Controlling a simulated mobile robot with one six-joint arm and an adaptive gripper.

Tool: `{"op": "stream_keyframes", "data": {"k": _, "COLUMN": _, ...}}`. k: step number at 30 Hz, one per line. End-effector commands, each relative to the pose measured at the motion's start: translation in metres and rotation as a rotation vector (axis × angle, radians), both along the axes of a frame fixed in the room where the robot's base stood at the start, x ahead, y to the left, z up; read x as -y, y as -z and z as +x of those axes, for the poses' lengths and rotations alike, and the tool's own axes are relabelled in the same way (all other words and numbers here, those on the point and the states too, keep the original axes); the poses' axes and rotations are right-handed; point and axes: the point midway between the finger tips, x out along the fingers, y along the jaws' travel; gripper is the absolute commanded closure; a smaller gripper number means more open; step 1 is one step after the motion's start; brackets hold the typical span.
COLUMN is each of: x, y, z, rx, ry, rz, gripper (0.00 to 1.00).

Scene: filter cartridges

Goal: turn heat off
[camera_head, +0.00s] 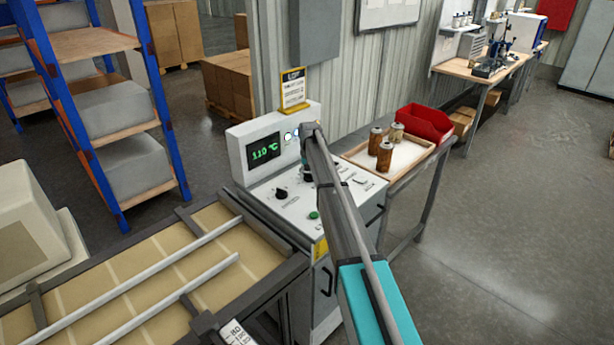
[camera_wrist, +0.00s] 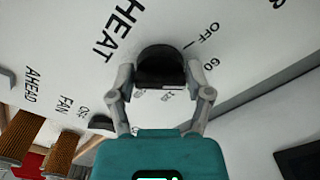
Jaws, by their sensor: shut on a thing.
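The black heat knob (camera_wrist: 160,62) stands on the white panel below the word HEAT in the wrist view. OFF and 60 are printed to its right, with smaller marks partly hidden by my gripper. My gripper (camera_wrist: 160,76) has a grey finger on each side of the knob and is shut on it. Which mark the knob points at I cannot tell. In the head view my arm hides the knob on the control cabinet (camera_head: 291,207). The cabinet's display (camera_head: 264,149) reads 110 °C in green.
The fan knob (camera_wrist: 101,121) is close by on the same panel. A green button (camera_head: 314,215) is at the panel's front. Beside the cabinet, a tray (camera_head: 407,167) holds brown cartridges (camera_head: 385,155) and a red bin (camera_head: 427,123) stands behind. A conveyor (camera_head: 150,270) is at left.

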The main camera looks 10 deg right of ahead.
Motion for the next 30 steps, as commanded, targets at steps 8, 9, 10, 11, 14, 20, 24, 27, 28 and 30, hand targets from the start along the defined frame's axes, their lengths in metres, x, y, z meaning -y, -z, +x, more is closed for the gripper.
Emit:
{"op": "stream_keyframes", "data": {"k": 8, "x": 0.0016, "y": -0.0001, "z": 0.0000, "rx": 0.000, "ry": -0.079, "rz": -0.002, "gripper": 0.82}}
{"op": "stream_keyframes", "data": {"k": 9, "x": 0.0015, "y": -0.0001, "z": 0.0001, "rx": 0.000, "ry": -0.091, "rz": -0.002, "gripper": 0.82}}
{"op": "stream_keyframes", "data": {"k": 10, "x": 0.0016, "y": -0.0001, "z": 0.0002, "rx": 0.000, "ry": -0.100, "rz": -0.002, "gripper": 0.82}}
{"op": "stream_keyframes", "data": {"k": 11, "x": 0.0015, "y": -0.0001, "z": 0.0002, "rx": 0.000, "ry": -0.108, "rz": -0.002, "gripper": 0.82}}
{"op": "stream_keyframes", "data": {"k": 14, "x": 0.0014, "y": -0.0002, "z": 0.0002, "rx": -0.001, "ry": -0.136, "rz": -0.002, "gripper": 0.82}}
{"op": "stream_keyframes", "data": {"k": 20, "x": 0.0012, "y": -0.0002, "z": 0.0005, "rx": 0.000, "ry": -0.192, "rz": -0.002, "gripper": 0.82}}
{"op": "stream_keyframes", "data": {"k": 24, "x": 0.0009, "y": -0.0002, "z": 0.0006, "rx": 0.001, "ry": -0.229, "rz": -0.001, "gripper": 0.82}}
{"op": "stream_keyframes", "data": {"k": 27, "x": 0.0008, "y": -0.0002, "z": 0.0007, "rx": 0.001, "ry": -0.255, "rz": -0.001, "gripper": 0.82}}
{"op": "stream_keyframes", "data": {"k": 28, "x": 0.0009, "y": -0.0002, "z": 0.0008, "rx": 0.001, "ry": -0.263, "rz": -0.001, "gripper": 0.82}}
{"op": "stream_keyframes", "data": {"k": 30, "x": 0.0008, "y": -0.0002, "z": 0.0008, "rx": 0.001, "ry": -0.281, "rz": -0.001, "gripper": 0.82}}
